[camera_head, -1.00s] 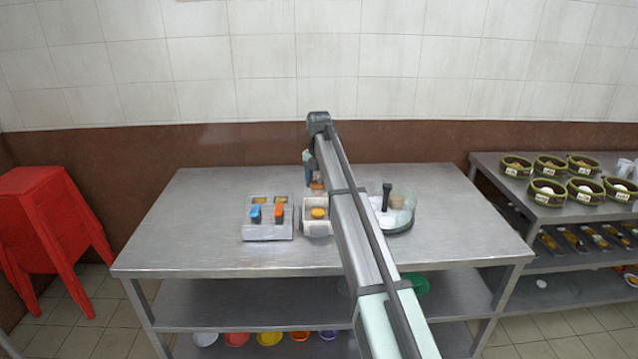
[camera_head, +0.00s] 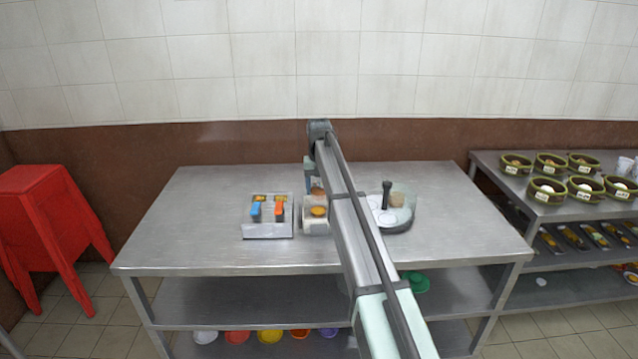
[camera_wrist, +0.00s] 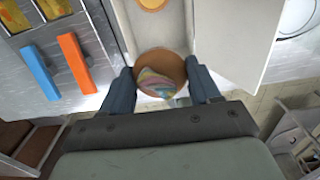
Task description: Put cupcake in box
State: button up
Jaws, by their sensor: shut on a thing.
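The cupcake (camera_wrist: 161,72), with a brown base and a swirled multicoloured top, is between the two fingers of my gripper (camera_wrist: 161,86) in the wrist view. My gripper is shut on it. In the head view the cupcake (camera_head: 317,191) shows as a small brown shape just behind the white box (camera_head: 309,227), partly hidden by my arm. In the wrist view the cupcake overlaps the near edge of the open box (camera_wrist: 225,35); I cannot tell how high it is above it. A round orange item (camera_head: 318,211) lies inside the box.
Left of the box stands a grey tray (camera_head: 267,231) with a blue and an orange handled item. The table's left side is clear.

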aim_at(319, 196)
jog(key=shift+f, duration=4.15)
jog(key=shift+f, duration=0.25)
jog(key=o, duration=1.1)
jog(key=shift+c, duration=1.4)
jog(key=shift+r, duration=0.25)
jog(key=shift+r, duration=2.3)
